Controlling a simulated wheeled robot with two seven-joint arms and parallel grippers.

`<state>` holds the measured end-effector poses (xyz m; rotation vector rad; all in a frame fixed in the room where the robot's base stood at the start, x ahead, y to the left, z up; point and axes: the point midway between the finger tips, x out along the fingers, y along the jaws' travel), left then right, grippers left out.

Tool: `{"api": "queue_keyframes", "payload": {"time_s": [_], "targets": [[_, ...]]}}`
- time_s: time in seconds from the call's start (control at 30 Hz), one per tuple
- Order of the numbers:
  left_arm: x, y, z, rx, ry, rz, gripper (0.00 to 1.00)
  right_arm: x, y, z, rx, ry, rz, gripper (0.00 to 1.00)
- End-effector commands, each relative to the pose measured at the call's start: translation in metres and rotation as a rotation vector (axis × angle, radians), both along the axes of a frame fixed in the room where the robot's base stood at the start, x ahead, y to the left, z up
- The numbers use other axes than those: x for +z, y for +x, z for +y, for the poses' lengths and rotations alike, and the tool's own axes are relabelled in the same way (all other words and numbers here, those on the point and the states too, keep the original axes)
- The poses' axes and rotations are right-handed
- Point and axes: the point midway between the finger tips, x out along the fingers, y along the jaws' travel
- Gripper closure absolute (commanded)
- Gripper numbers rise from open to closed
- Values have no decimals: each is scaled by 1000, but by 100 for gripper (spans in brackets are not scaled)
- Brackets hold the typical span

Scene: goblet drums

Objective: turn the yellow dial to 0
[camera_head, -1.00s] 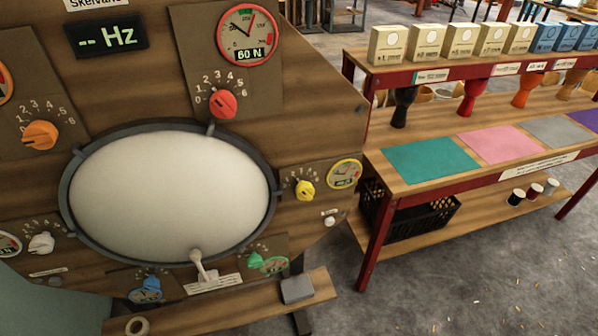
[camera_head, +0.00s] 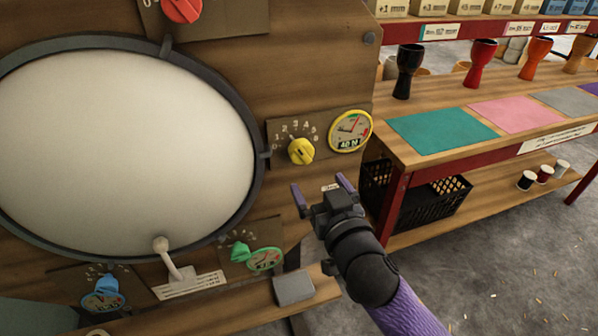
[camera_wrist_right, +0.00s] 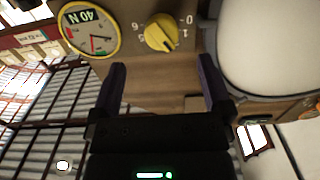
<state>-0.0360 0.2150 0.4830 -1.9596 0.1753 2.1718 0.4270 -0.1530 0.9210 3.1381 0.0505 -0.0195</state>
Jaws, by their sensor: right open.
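The yellow dial (camera_head: 301,151) sits on a wooden panel right of the big white drumhead, with a number scale arching over it. Its gauge (camera_head: 350,131), rimmed in yellow, stands beside it and reads 40 N. My right gripper (camera_head: 324,190) is open and empty, just below the dial and apart from it. In the right wrist view the dial (camera_wrist_right: 161,33) lies beyond and between the two open fingers (camera_wrist_right: 160,85). There the scale is seen upside down, with 0 and 1 at the right. The dial's exact setting is hard to read. My left gripper is not in view.
The white drumhead (camera_head: 120,140) with its dark rim is left of the dial. A green dial (camera_head: 239,252), a blue dial (camera_head: 106,285) and a white lever (camera_head: 172,258) sit lower. A grey block (camera_head: 293,288) lies on the ledge. A red-framed shelf (camera_head: 395,205) stands at right.

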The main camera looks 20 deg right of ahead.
Motion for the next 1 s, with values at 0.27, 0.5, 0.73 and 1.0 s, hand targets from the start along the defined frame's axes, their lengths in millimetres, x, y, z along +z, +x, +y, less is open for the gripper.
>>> {"api": "queue_keyframes", "payload": {"time_s": [0.27, 0.5, 0.73, 1.0], "targets": [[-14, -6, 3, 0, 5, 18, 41, 4, 54, 2, 1, 1, -16, 0], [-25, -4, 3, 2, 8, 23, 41, 4, 91, 4, 2, 1, -12, 0], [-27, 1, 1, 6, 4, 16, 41, 6, 98, 4, 2, 3, -12, 0], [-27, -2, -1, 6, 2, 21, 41, 6, 98, 4, 2, 3, -12, 34]]}}
